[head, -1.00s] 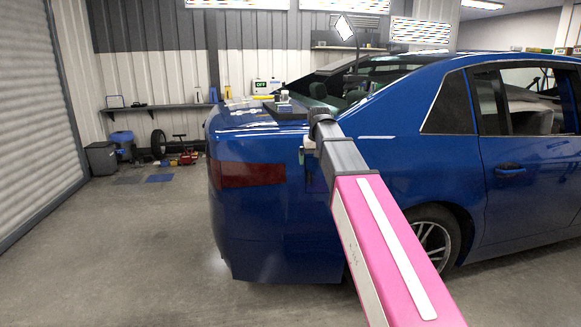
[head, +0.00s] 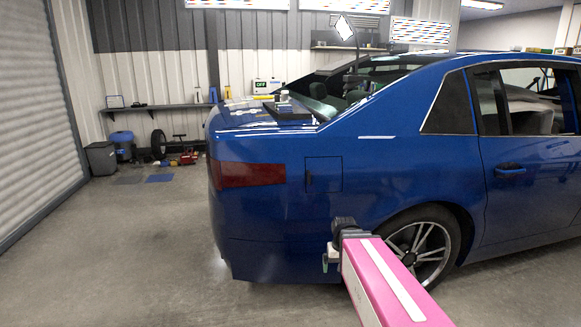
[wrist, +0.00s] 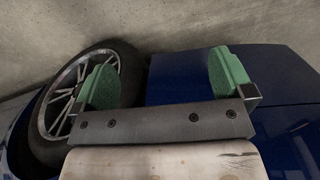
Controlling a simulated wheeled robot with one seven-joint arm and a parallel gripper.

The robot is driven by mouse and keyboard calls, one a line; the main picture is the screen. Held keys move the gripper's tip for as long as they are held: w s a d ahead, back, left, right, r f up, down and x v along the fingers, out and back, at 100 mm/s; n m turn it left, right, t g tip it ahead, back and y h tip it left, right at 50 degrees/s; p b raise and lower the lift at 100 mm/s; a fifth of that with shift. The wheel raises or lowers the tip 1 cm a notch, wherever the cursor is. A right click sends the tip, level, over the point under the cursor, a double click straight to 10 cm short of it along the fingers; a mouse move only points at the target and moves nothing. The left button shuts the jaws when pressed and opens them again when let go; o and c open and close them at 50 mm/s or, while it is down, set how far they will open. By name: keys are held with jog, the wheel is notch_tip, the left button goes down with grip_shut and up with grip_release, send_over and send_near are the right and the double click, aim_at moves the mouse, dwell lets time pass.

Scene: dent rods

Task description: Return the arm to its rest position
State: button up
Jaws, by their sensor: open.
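My arm with its pink link (head: 385,282) reaches in from the bottom of the head view, low beside the rear of the blue car (head: 270,225). My gripper (head: 325,262) hangs at its end, in front of the car's side just left of the rear wheel (head: 422,250); it is small there. In the wrist view my gripper (wrist: 165,75) shows two green finger pads wide apart with nothing between them. The wheel (wrist: 75,95) is at the left there, and blue bodywork (wrist: 270,80) lies behind the right finger. Whether the gripper touches the car cannot be told.
A dark tray (head: 288,108) with small items sits on the car's trunk. A tilted lamp panel (head: 344,28) stands above the car. The floor (head: 120,250) to the left is clear. A bin (head: 101,158) stands by the back wall.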

jog(key=s+d+f, duration=0.1)
jog(key=s+f, duration=0.3)
jog(key=s, duration=0.1)
jog(key=shift+s+f+g, duration=0.15)
jog(key=shift+g, duration=0.15)
dwell(0.5)
